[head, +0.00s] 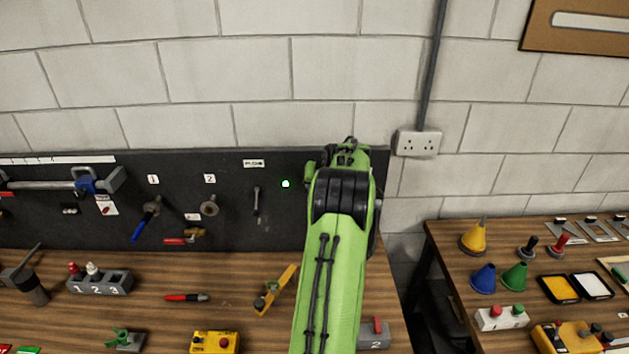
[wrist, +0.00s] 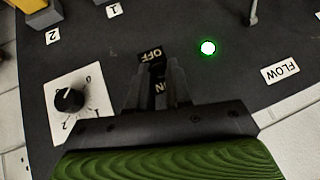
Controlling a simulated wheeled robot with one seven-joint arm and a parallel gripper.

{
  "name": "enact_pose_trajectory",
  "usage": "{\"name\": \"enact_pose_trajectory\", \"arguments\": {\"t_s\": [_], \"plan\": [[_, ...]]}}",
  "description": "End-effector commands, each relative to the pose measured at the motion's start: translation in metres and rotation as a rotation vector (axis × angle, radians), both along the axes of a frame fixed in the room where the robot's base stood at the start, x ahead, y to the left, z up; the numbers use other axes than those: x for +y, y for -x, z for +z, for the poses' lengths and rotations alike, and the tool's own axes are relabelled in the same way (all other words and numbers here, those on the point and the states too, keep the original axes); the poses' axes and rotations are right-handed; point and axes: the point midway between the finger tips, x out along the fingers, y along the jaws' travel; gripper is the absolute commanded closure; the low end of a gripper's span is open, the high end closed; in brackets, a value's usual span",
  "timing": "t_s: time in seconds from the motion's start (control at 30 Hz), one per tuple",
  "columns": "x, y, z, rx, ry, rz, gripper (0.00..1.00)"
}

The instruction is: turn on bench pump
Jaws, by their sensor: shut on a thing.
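My gripper (wrist: 157,72) is at the black panel (head: 225,232) in the wrist view, its fingers shut on a small dark switch (wrist: 157,69). An OFF label (wrist: 150,54) and an ON label (wrist: 160,87) show at the switch, upside down in this view. The switch is mostly hidden between the fingers, so its exact position cannot be told. A round lamp glows green beside it in the wrist view (wrist: 208,48) and the head view (head: 285,184). In the head view my green arm hides the gripper and the switch.
A black dial (wrist: 69,100) on a white plate is beside the gripper. A FLOW label (wrist: 280,71) is beyond the lamp. Tools hang on the panel. The wooden bench (head: 225,290) below holds a yellow box (head: 215,342) and a red pen (head: 186,297).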

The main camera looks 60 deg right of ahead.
Motion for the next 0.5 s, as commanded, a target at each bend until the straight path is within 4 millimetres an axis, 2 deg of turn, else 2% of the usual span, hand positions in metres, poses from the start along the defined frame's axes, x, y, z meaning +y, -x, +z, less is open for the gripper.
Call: {"name": "enact_pose_trajectory", "arguments": {"t_s": [0.4, 0.43, 0.5], "plan": [[-0.0015, -0.0006, 0.003, -0.001, 0.004, 0.0, 1.0], [-0.0015, -0.0007, 0.0031, -0.002, 0.005, 0.0, 0.77], [-0.0013, -0.0006, 0.0027, -0.002, 0.004, 0.0, 0.66]]}}
